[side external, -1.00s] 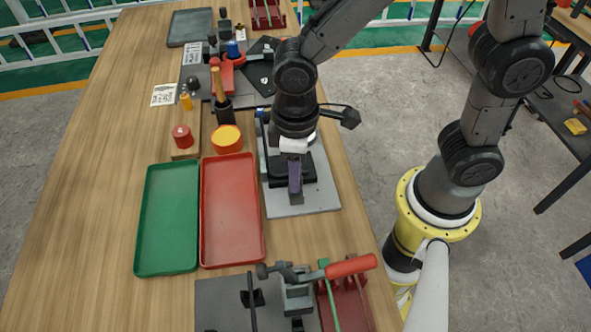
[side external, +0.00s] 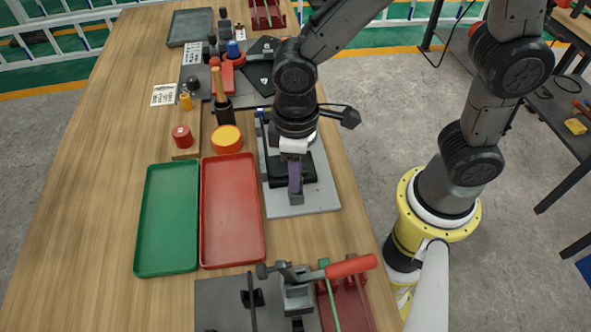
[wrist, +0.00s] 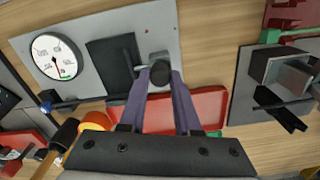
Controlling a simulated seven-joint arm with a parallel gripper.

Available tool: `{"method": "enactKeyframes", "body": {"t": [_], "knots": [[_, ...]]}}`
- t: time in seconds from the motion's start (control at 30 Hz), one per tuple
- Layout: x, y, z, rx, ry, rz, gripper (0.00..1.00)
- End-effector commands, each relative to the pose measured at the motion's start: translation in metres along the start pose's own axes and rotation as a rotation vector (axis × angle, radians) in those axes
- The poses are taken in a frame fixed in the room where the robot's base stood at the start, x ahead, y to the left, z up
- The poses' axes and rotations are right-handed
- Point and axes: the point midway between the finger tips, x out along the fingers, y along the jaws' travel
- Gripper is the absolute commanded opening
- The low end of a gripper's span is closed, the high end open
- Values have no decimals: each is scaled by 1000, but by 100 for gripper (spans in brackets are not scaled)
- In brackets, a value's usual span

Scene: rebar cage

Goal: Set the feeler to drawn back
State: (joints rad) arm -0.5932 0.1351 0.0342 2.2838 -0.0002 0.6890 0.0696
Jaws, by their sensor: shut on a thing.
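A grey plate (side external: 310,209) on the bench carries a black block (wrist: 110,65), which also shows beside my gripper in the side view (side external: 307,170). A dial gauge (wrist: 57,56) with a white face stands at the plate's left in the wrist view. A short rod (wrist: 142,68) leads from the block to a dark round knob (wrist: 160,70), apparently the feeler's end. My gripper (wrist: 160,84) has its purple fingers on either side of this knob and is shut on it. In the side view my gripper (side external: 295,187) hides the knob, and my wrist covers the gauge.
A red tray (side external: 232,215) and a green tray (side external: 167,220) lie empty beside the plate. A clamp with a red handle (side external: 351,267) stands at the near end. An orange-lidded round pot (side external: 227,139) and a wooden-handled tool (side external: 217,88) stand behind the trays.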

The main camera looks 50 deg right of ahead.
Motion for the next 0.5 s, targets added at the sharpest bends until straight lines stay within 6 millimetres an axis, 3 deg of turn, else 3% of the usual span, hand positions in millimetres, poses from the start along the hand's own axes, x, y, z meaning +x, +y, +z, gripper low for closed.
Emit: {"method": "enactKeyframes", "body": {"t": [0.27, 0.5], "knots": [[-1, -19, 4, -4, 3, -1, 0], [-1, -21, 5, 1, 2, -4, 0]]}}
